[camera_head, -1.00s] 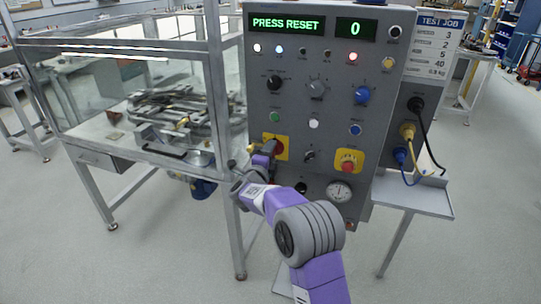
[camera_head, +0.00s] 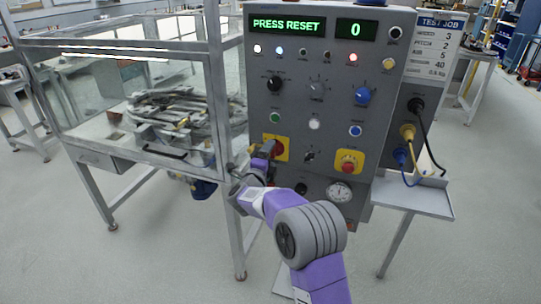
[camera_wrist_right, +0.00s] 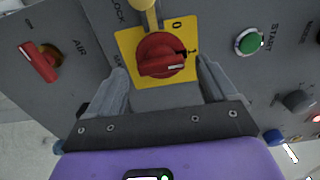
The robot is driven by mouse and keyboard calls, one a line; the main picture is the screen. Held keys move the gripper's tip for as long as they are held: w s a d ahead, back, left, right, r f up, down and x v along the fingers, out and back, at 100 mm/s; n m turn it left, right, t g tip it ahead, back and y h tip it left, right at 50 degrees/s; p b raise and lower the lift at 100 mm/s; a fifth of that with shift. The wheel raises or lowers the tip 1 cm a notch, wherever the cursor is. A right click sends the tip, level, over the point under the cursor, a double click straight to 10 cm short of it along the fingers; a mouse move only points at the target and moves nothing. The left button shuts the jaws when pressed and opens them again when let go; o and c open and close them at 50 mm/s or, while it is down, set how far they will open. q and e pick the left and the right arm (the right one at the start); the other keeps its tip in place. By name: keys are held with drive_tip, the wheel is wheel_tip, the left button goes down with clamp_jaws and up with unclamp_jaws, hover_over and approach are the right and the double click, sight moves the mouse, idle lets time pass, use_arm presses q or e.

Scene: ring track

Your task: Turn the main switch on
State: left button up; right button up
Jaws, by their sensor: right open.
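The main switch (camera_head: 280,148) is a red rotary knob on a yellow plate, low on the left of the grey control panel. It also shows large in the right wrist view (camera_wrist_right: 160,55), with the marks 0 and 1 beside it. The white line on its handle lies toward the side of the 1. My right gripper (camera_head: 266,154) is at the switch. In the right wrist view its open fingers (camera_wrist_right: 162,72) stand either side of the knob, with gaps on both sides. I cannot tell how deep the fingers reach. My left gripper is not in view.
The panel's display (camera_head: 287,24) reads PRESS RESET. A yellow padlock-like part (camera_wrist_right: 148,12) sits at the plate's edge. The red AIR handle (camera_wrist_right: 40,62) and green START button (camera_wrist_right: 249,41) are nearby. A red emergency button (camera_head: 348,163) is to the right.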

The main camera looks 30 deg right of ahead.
drive_tip(key=p+v, duration=0.1)
drive_tip(key=v, duration=0.5)
drive_tip(key=shift+s+a, duration=0.1)
idle(0.3)
